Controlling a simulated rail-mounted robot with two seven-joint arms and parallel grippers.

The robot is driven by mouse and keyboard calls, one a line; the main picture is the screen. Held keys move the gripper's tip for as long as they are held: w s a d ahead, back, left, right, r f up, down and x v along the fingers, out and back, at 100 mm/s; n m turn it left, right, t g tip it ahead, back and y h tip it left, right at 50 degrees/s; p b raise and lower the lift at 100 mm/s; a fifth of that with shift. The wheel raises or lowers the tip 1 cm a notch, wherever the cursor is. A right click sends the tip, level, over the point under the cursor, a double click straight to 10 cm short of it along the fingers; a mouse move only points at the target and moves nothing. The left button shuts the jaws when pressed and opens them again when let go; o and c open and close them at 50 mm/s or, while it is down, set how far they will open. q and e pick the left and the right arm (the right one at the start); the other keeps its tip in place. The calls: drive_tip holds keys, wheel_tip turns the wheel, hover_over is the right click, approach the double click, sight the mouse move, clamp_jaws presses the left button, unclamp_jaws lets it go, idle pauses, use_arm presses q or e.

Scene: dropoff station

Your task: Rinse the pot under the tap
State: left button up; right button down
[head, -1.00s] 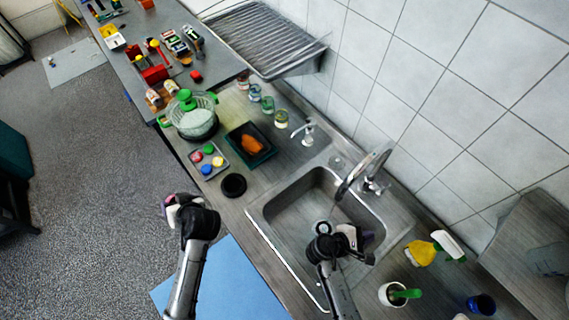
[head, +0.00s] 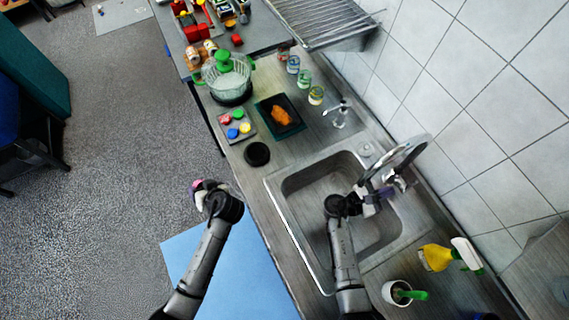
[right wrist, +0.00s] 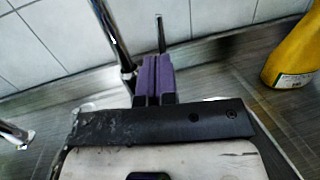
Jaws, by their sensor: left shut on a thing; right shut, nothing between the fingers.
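The tap (head: 402,158) is a curved chrome spout at the back of the sink (head: 275,190). My right gripper (head: 392,188) is at the tap's base, its fingers shut with nothing between them. In the right wrist view its purple fingers (right wrist: 155,78) are together, with dark metal tap parts (right wrist: 112,35) just beyond. I cannot tell whether they touch. My left gripper (head: 203,188) is left of the counter, shut on a small whitish thing, mostly hidden. No pot is clear in the sink. A see-through vessel with a green knob (head: 228,80) stands on the far counter.
A black round dish (head: 257,154), a tray with coloured discs (head: 235,124) and a dark tray with an orange item (head: 281,116) stand beyond the sink. A yellow spray bottle (head: 436,257) and a white cup (head: 397,293) are on the near right.

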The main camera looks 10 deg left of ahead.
sight(414, 184)
use_arm(q)
drive_tip(key=shift+s+d+f+b, duration=0.2)
drive_tip(key=shift+d+f+b, duration=0.15)
drive_tip(key=shift+f+b, duration=0.1)
use_arm(e)
drive_tip(key=shift+x, duration=3.15)
use_arm(q)
drive_tip(key=shift+r, duration=0.15)
use_arm(e)
drive_tip(key=shift+d, duration=0.1)
